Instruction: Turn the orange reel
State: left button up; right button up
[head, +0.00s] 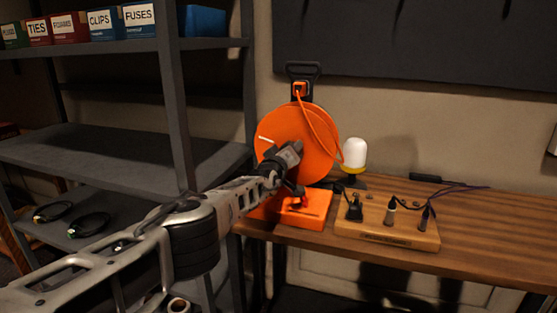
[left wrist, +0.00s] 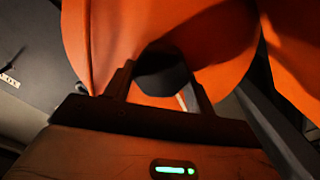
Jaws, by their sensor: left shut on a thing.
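The orange reel (head: 318,125) stands upright on its orange base (head: 302,217) at the left end of the wooden desk. An orange cable with an orange plug (head: 299,89) hangs at its top. My left gripper (head: 294,153) is in front of the reel's face. In the left wrist view the reel's orange disc (left wrist: 95,40) fills the upper part, and my left gripper (left wrist: 160,85) is shut on a dark round knob (left wrist: 162,72) in front of the disc. In the head view my gripper hides this knob and part of the disc. My right gripper is not in view.
A white-domed lamp with a yellow band (head: 354,154) stands right of the reel. A wooden block (head: 388,240) with several dark connectors sits near the desk's front edge. A grey shelf unit (head: 175,110) with labelled boxes stands at the left. The desk's right side is clear.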

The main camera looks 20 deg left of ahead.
pick_arm(q)
jog(key=shift+r+m, duration=0.25)
jog(key=shift+m, duration=0.35)
jog(key=o, duration=1.4)
jog(key=shift+w+f, duration=0.1)
